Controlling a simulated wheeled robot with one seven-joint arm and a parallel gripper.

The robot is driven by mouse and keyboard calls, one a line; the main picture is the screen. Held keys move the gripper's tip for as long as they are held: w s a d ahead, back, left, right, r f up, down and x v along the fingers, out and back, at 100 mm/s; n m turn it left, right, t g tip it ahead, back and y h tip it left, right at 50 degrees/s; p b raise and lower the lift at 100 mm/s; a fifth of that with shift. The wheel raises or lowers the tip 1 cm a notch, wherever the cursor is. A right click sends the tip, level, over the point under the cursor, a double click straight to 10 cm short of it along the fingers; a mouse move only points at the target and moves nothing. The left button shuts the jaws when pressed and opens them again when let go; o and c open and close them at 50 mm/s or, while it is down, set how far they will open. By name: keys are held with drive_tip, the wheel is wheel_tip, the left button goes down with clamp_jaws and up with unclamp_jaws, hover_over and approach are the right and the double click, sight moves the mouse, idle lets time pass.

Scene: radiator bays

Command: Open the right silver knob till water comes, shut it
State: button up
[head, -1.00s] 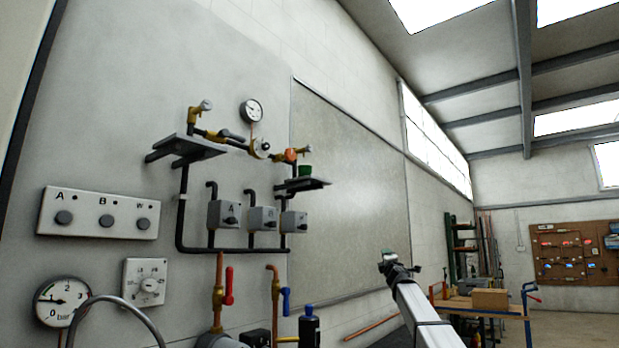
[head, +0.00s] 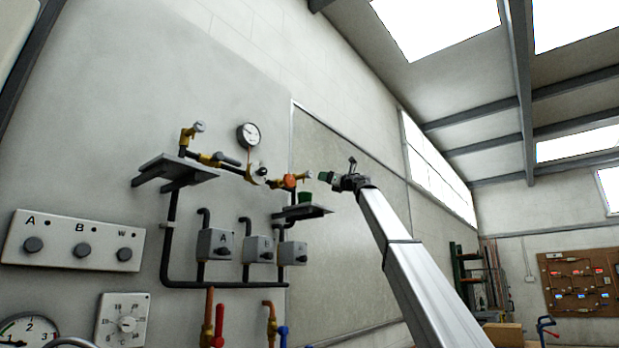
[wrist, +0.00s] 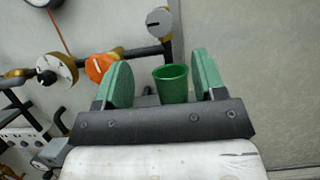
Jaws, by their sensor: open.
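The right silver knob (head: 308,174) sits at the right end of the brass pipework, beside an orange part (head: 289,181). In the wrist view the knob (wrist: 159,22) shows above and beyond the fingers, apart from them. A green cup (head: 306,196) stands on the small right shelf (head: 303,212) below the knob. The cup (wrist: 170,84) appears between the fingers in the wrist view, untouched as far as I can tell. My gripper (head: 326,177) is open and empty, with green pads (wrist: 163,75), just right of the knob. I see no water.
A left silver knob (head: 200,127) stands over the larger left shelf (head: 160,171). A silver dial (wrist: 57,68) lies left of the orange part. A gauge (head: 248,135) hangs above. Grey boxes (head: 215,244) are below. The wall right of the pipework is bare.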

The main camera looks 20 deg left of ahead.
sight(311, 175)
drive_tip(key=x, duration=1)
drive_tip(key=shift+w+a+r, duration=0.15)
drive_tip(key=shift+a, duration=0.1)
drive_tip(key=c, duration=0.9)
